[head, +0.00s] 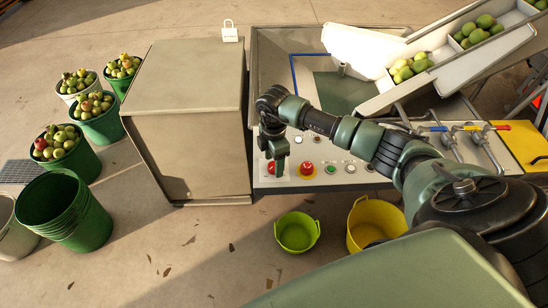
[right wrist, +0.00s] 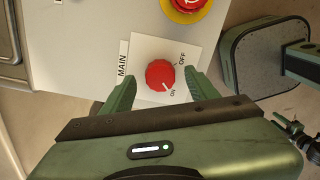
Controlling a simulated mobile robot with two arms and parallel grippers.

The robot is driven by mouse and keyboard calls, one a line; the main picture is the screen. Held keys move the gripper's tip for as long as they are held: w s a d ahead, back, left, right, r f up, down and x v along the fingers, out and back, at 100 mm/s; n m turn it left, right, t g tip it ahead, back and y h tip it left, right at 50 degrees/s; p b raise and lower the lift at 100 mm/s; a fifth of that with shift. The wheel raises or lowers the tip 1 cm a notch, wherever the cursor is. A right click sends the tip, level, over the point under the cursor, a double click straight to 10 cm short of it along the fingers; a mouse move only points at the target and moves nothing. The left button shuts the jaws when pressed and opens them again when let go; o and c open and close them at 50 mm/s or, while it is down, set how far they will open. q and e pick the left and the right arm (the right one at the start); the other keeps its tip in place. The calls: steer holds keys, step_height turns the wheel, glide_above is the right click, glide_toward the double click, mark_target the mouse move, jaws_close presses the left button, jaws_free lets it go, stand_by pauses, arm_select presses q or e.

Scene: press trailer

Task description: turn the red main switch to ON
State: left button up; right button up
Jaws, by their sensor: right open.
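The red main switch (right wrist: 160,74) is a round knob on a white plate (right wrist: 148,50) marked MAIN, OFF and ON. In the head view the switch (head: 270,168) is partly hidden by my right gripper (head: 279,170) at the panel's left end. In the right wrist view my right gripper (right wrist: 161,92) is open, with one finger on each side of the knob and visible gaps between. My left gripper is not in view.
A red mushroom button on a yellow ring (head: 307,169) sits just right of the switch on the control panel (head: 345,181). A grey cabinet (head: 190,160) stands left of it. A green tub (head: 297,232) and a yellow bucket (head: 374,220) stand on the floor below.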

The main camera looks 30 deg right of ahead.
step_height(320, 180, up, 7)
steer(key=shift+r+b, duration=0.1)
steer(key=shift+b, duration=0.4)
